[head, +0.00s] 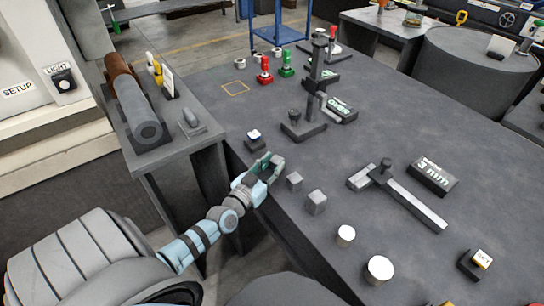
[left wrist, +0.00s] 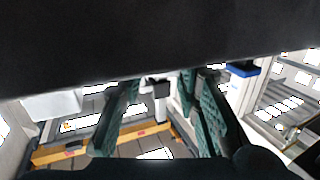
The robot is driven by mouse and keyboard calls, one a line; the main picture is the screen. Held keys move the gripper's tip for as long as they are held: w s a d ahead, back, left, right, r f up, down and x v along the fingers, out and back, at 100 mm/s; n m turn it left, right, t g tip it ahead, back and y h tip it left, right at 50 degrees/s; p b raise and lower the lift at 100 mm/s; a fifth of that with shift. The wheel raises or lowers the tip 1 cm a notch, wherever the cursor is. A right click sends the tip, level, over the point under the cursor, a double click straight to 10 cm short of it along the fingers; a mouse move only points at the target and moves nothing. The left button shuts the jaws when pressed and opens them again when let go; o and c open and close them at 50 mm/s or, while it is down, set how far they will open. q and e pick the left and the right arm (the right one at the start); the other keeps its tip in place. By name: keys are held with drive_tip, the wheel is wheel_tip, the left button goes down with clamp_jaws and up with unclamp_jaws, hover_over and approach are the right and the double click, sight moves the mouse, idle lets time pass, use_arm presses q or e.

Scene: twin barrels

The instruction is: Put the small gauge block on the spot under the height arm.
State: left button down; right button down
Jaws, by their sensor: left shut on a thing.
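My left gripper (head: 264,167) is at the near edge of the dark table, with its teal fingers pointing up toward the tabletop. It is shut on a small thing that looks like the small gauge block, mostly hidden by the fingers. In the left wrist view a small dark shape (left wrist: 157,86) shows between the fingertips. The height arm (head: 314,85) is a dark upright post on a flat base (head: 303,131), farther back on the table. I cannot make out the spot under it. My right gripper is not in view.
Two grey blocks (head: 295,181) (head: 317,202) stand right of my gripper. A caliper-like tool (head: 402,195), a "3 mm" sign (head: 433,176) and pale-topped cylinders (head: 379,270) lie to the right.

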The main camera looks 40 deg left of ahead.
use_arm(q)
drive_tip(key=c, duration=1.2)
unclamp_jaws()
drive_tip(key=shift+f, duration=0.1)
